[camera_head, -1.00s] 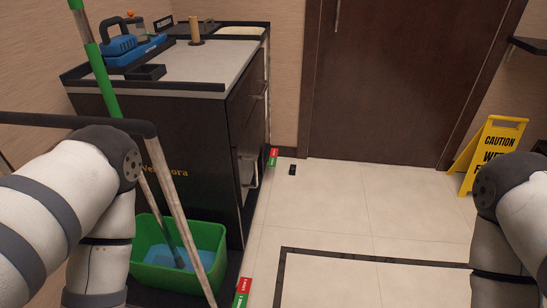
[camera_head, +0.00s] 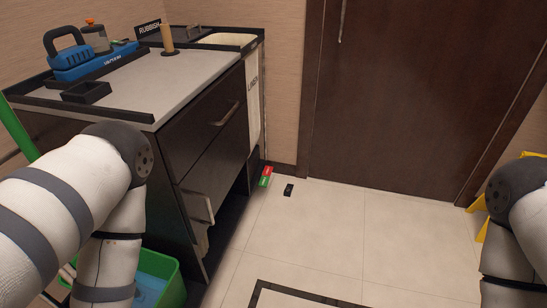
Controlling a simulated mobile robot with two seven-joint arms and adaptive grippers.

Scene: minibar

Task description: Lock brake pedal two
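A brake pedal (camera_head: 265,177) with a red part and a green part sticks out low at the far end of the dark cart (camera_head: 200,150), just above the floor. Its lettering is too small to read, so I cannot tell its number. No second pedal shows in view now. My two arms come in from the left and right edges, but both grippers are below the picture. Neither arm is near the pedal.
A small black object (camera_head: 288,190) lies on the floor right of the pedal. A green bucket (camera_head: 160,282) is at lower left. A yellow sign (camera_head: 480,215) is partly hidden behind my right arm. The tiled floor before the brown door (camera_head: 390,90) is mostly clear.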

